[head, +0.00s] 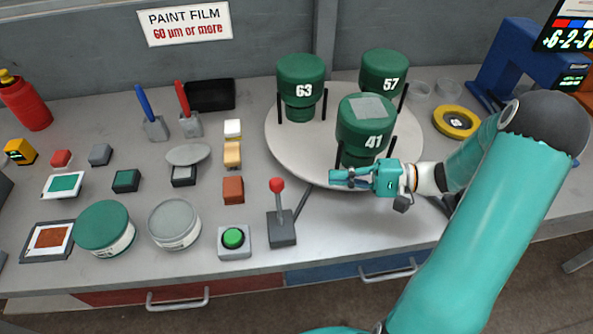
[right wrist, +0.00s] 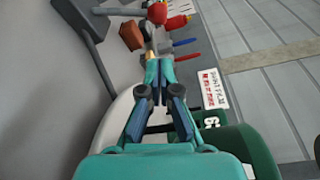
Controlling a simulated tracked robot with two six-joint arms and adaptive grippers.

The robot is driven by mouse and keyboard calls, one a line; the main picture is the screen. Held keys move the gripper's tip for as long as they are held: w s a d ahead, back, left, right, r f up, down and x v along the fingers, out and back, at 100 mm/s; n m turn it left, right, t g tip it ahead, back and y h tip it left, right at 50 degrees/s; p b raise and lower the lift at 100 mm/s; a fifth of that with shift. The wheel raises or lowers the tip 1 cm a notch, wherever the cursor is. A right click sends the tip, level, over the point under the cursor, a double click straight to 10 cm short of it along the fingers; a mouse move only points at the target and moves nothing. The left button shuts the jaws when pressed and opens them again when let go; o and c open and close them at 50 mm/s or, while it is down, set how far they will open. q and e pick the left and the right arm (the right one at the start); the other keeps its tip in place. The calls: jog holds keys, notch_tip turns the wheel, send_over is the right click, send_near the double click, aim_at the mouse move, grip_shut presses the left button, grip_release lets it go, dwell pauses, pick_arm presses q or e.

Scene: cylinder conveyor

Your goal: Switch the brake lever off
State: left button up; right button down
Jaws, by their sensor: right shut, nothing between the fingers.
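The brake lever (head: 279,207) is a short stem with a red ball knob on a dark grey base in the head view, in front of the round turntable. Its stem stands nearly upright, and a dark bar slants from its base toward the turntable's rim. My right gripper (head: 334,177) is shut and empty, to the right of the knob and apart from it, over the turntable's front edge. The right wrist view shows its closed fingers (right wrist: 160,66). My left gripper is not in view.
The turntable (head: 287,151) carries green numbered cylinders; the one marked 41 (head: 364,132) stands just behind my right gripper. A green button (head: 233,238) and a brown block (head: 233,190) lie left of the lever. The tabletop (head: 350,225) right of the lever is clear.

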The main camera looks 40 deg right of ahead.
aim_at(279, 205)
pick_arm(q)
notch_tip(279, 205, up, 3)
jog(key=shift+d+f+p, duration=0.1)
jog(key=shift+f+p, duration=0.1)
jog(key=shift+p, duration=1.05)
pick_arm(e)
jog(key=x, duration=1)
